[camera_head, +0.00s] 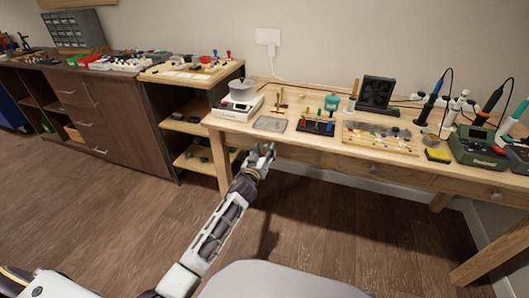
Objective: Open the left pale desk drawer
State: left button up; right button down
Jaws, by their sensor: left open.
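The pale wooden desk (225,124) stands along the wall from the middle to the right. Its left drawer front (302,154) is in the apron under the top and looks closed. My left gripper (264,151) is open at this drawer's front, near the desk's left leg. It covers part of the front, and the drawer's knob is hidden or too small to make out. I cannot tell whether the fingers touch the drawer. My right gripper is not in view.
Round knobs show on the desk's middle drawer (373,169) and right drawer (497,196). A scale (237,107), a parts tray (380,138) and a green soldering station (478,147) stand on the desk. A shelf unit (187,125) and dark cabinet (120,120) stand left.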

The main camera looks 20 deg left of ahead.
pick_arm(q)
jog(key=shift+c, duration=0.8)
grip_shut()
jog(key=shift+s, duration=0.1)
